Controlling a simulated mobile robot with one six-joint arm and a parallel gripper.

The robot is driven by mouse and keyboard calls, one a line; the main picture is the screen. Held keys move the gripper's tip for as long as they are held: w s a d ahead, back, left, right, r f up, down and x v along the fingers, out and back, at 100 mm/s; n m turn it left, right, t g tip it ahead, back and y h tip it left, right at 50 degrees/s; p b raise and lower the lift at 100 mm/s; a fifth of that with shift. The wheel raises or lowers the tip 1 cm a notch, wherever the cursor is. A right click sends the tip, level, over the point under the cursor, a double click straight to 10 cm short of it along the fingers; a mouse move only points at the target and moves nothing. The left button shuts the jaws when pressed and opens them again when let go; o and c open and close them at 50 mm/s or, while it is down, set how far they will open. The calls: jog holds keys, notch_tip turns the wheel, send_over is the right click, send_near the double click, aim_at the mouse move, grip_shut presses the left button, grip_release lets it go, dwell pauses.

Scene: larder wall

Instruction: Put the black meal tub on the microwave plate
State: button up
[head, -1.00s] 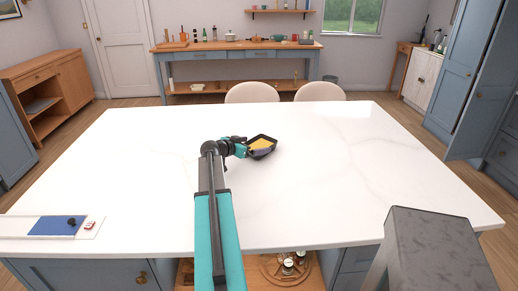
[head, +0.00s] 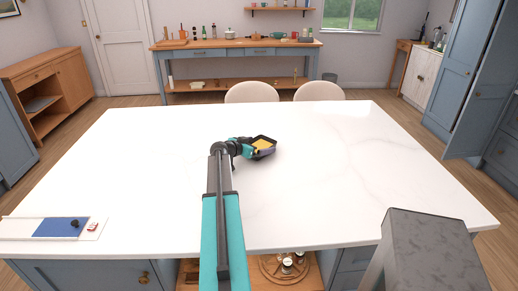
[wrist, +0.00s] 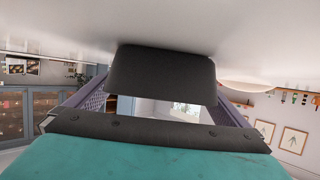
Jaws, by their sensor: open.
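The black meal tub (head: 273,147) with yellow food in it stands on the white island top, beyond the middle of the near edge. My gripper (head: 256,153) is low over the top at the tub's near left side, its jaws open. In the wrist view the dark tub (wrist: 160,75) fills the space between the two purple fingers (wrist: 162,98), one on each side. The picture there is upside down, with the white top above. I cannot tell whether the fingers touch the tub. No microwave plate shows in these views.
A pale board with a blue panel (head: 60,227) and small items lies at the island's left front corner. A dark grey block-like shape (head: 432,245) rises at the front right. Two cream chairs (head: 252,93) stand behind the island. The island top (head: 370,170) is clear around the tub.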

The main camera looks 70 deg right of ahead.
jog(key=shift+s, duration=0.1)
dwell(0.5)
jog(key=shift+d, duration=0.1)
jog(key=c, duration=1.3)
jog(key=shift+r, duration=0.1)
jog(key=shift+r+b, duration=0.85)
jog(key=shift+r, duration=0.5)
jog(key=shift+a+r, duration=0.2)
jog(key=shift+r, duration=0.1)
jog(key=s+a+b, duration=0.1)
jog(key=a, duration=0.3)
jog(key=s+a+b, duration=0.1)
jog(key=a, duration=0.3)
jog(key=s+a+r+b, duration=0.1)
jog(key=s+a+b, duration=0.1)
jog(key=a, duration=0.2)
jog(key=shift+s+a, duration=0.1)
jog(key=shift+a, duration=0.2)
jog(key=shift+s+a+r+b, duration=0.15)
jog(key=shift+a+b, duration=0.05)
jog(key=shift+a, duration=0.4)
jog(key=shift+s+a+r+b, duration=0.1)
jog(key=shift+s+a+b, duration=0.05)
jog(key=shift+a, duration=0.4)
